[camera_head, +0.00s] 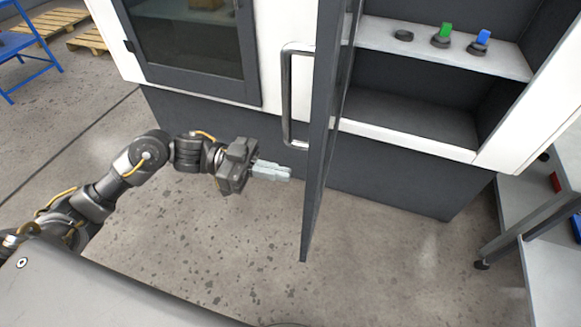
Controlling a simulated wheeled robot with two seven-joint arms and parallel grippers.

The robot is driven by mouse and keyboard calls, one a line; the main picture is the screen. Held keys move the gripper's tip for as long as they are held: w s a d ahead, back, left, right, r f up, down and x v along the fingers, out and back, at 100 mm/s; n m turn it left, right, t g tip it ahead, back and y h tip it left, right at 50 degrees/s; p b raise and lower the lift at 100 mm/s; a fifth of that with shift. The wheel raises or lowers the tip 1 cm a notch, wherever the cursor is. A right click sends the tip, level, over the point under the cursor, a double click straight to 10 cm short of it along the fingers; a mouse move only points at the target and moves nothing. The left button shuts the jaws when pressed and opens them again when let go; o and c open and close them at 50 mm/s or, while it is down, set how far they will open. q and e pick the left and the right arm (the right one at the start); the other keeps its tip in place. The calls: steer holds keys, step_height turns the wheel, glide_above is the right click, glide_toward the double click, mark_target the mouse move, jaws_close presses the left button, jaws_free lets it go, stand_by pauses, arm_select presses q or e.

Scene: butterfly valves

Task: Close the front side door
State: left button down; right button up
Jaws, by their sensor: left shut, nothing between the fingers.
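The front side door (325,130) of the white and dark grey machine stands swung open, its edge toward me. A silver bar handle (287,95) is on its left face. My left gripper (288,173) is shut and empty, its fingertips pointing right, just left of the door's lower part and below the handle. I see a small gap between the fingertips and the door. My right gripper is not in view.
The open compartment (405,125) has a shelf (380,36) holding a green part (445,30), a blue part (483,37) and a dark round base (403,35). A grey table (545,265) stands at right, a blue chair (30,45) at far left. The floor in front is clear.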

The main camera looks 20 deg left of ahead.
arm_select(q)
steer(key=shift+d+p, duration=0.4)
steer(key=shift+d, duration=1.1)
